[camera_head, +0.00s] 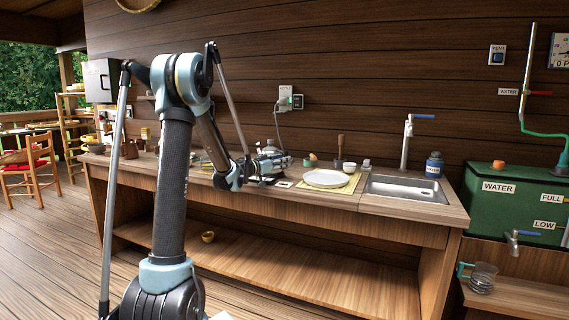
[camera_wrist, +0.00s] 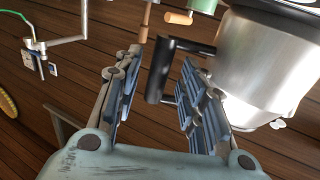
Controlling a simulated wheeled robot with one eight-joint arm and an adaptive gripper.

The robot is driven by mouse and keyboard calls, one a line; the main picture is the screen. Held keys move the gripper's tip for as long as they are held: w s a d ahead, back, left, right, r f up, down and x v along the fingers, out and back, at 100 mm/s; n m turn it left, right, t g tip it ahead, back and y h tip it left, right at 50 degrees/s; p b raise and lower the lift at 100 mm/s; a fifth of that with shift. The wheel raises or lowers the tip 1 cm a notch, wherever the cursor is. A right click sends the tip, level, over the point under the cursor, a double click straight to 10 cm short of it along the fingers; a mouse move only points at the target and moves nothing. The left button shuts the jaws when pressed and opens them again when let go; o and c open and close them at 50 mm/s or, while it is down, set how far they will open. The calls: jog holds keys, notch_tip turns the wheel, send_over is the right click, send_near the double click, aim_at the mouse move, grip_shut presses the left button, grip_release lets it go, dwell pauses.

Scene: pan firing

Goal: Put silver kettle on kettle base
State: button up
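The silver kettle (camera_wrist: 275,65) fills the upper right of the wrist view, with its black handle (camera_wrist: 158,72) toward me. My gripper (camera_wrist: 158,85) is open, one padded finger on each side of the handle. A gap shows on the left side; contact on the right side is unclear. In the head view my gripper (camera_head: 284,161) is at the counter's back middle, mostly covering the kettle (camera_head: 267,149). The kettle base is not clearly visible; a cord runs from the wall outlet down behind the kettle.
A white plate (camera_head: 326,178) on a yellow mat, a sink (camera_head: 405,188) with a tap and a blue jar (camera_head: 434,165) stand to the right on the counter (camera_head: 345,204). A wooden-handled tool (camera_head: 340,148) stands behind the plate. A small white card (camera_head: 284,183) lies near the gripper.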

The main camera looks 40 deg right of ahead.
jog(key=s+a+f+n+t+y, duration=0.1)
jog(key=a+f+n+y, duration=0.15)
jog(key=a, duration=0.95)
jog(key=s+a+f+n+t+y, duration=0.1)
jog(key=a+n+y, duration=0.15)
jog(key=a, duration=1.05)
jog(key=s+a+f+n+t+y, duration=0.1)
jog(key=a+f+n+y, duration=0.15)
jog(key=a, duration=0.95)
jog(key=s+a+f+n+y, duration=0.3)
jog(key=s+a+f, duration=0.1)
jog(key=a, duration=0.6)
jog(key=s+a+f+n+y, duration=0.4)
jog(key=s+a, duration=0.2)
jog(key=a, duration=0.5)
jog(key=s+a+f+n+y, duration=0.3)
jog(key=s+a+f, duration=0.2)
jog(key=a, duration=0.5)
jog(key=shift+s+a+n+g, duration=0.3)
jog(key=shift+n+g, duration=0.05)
jog(key=shift+g, duration=0.05)
jog(key=shift+y, duration=0.25)
